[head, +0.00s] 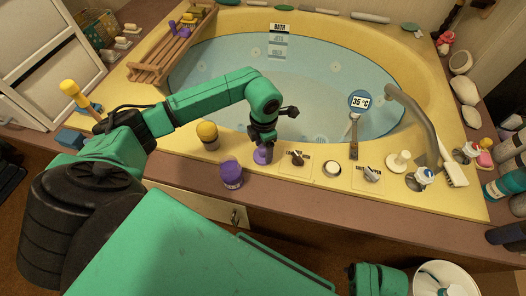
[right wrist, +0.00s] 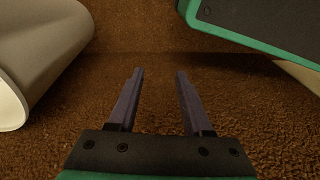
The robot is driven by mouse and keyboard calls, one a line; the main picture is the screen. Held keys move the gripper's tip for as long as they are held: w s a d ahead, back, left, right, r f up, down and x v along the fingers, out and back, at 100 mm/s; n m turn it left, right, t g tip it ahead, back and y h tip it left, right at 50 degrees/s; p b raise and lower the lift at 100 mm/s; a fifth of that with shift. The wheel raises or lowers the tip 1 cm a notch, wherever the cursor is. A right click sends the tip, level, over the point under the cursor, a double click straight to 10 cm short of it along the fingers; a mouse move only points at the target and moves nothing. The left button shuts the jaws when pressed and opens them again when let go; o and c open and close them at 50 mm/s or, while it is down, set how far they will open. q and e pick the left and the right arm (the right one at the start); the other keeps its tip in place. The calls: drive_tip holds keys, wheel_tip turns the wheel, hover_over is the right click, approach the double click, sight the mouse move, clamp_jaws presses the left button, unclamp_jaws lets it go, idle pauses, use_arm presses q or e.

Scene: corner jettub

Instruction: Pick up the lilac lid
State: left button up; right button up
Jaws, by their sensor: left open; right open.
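The lilac lid (head: 262,156) is a small piece on the tub's yellow front rim, partly hidden by my left gripper (head: 262,146). My left gripper points down right over the lid, with its jaws open. I cannot tell whether the fingers touch it. A darker purple jar (head: 231,174) stands just left of the lid, near the rim's front edge. My right gripper (right wrist: 155,75) is open and empty in the right wrist view, low over the brown carpet.
The water-filled tub (head: 300,80) lies behind. A white bin (head: 447,280) stands at the lower right, near my right arm.

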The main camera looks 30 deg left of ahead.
use_arm(q)
clamp_jaws()
drive_tip(key=shift+r, duration=0.1)
